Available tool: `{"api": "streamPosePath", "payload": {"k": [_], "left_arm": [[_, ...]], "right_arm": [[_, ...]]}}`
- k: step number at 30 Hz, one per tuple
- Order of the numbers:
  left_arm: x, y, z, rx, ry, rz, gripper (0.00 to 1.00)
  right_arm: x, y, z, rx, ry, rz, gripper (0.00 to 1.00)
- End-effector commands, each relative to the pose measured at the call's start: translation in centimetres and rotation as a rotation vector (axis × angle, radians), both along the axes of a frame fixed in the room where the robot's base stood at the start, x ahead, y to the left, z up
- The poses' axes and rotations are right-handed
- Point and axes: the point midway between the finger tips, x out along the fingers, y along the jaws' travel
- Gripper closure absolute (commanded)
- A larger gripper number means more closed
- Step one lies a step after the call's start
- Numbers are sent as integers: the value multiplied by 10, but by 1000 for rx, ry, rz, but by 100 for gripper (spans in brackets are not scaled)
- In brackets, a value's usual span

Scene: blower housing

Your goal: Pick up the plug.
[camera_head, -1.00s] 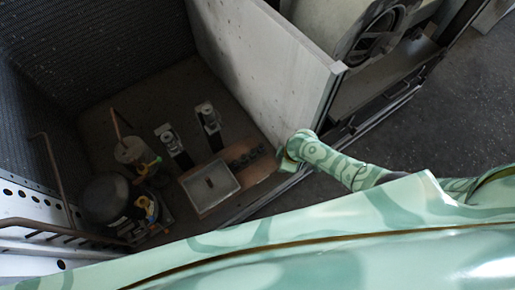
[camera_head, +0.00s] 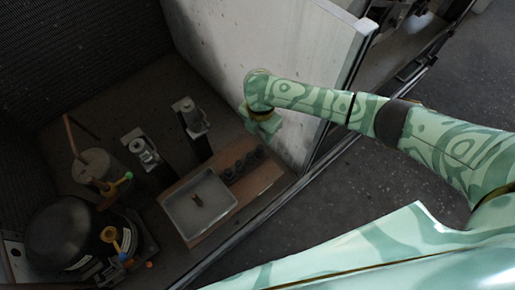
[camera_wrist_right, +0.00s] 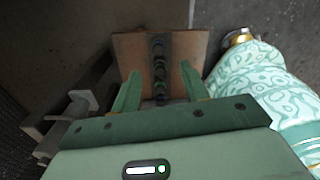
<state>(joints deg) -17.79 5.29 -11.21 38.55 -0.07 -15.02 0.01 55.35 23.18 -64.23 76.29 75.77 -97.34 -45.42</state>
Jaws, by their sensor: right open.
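A row of several small dark round pieces (camera_head: 243,165) stands on a brown wooden board (camera_head: 262,180). They look like plugs, but I cannot tell which is the task's plug. In the right wrist view the row (camera_wrist_right: 159,62) runs away from me between my fingers. My right gripper (camera_head: 263,124) is above the far right end of the board; in the right wrist view its two green fingers (camera_wrist_right: 158,82) are apart, with nothing held. My left gripper is out of view.
Two upright metal fittings (camera_head: 191,117) stand behind the board, and a black compressor (camera_head: 66,236) with colored valves is at left. A pale panel wall (camera_head: 250,45) rises close behind my right gripper. Dark floor is clear at right.

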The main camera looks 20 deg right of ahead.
Motion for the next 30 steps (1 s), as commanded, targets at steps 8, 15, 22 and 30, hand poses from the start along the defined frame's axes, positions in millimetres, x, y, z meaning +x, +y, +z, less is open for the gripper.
{"api": "streamPosePath", "payload": {"k": [8, 15, 22, 30], "left_arm": [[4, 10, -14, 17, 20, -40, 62], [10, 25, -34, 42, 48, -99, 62], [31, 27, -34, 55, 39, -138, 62], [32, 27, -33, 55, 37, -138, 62]], "right_arm": [[0, 0, -35, 1, 1, -2, 55], [3, -1, -75, 2, 7, -3, 55], [4, -2, -84, 2, -3, -4, 55], [4, -2, -82, 1, -4, -4, 78]]}}
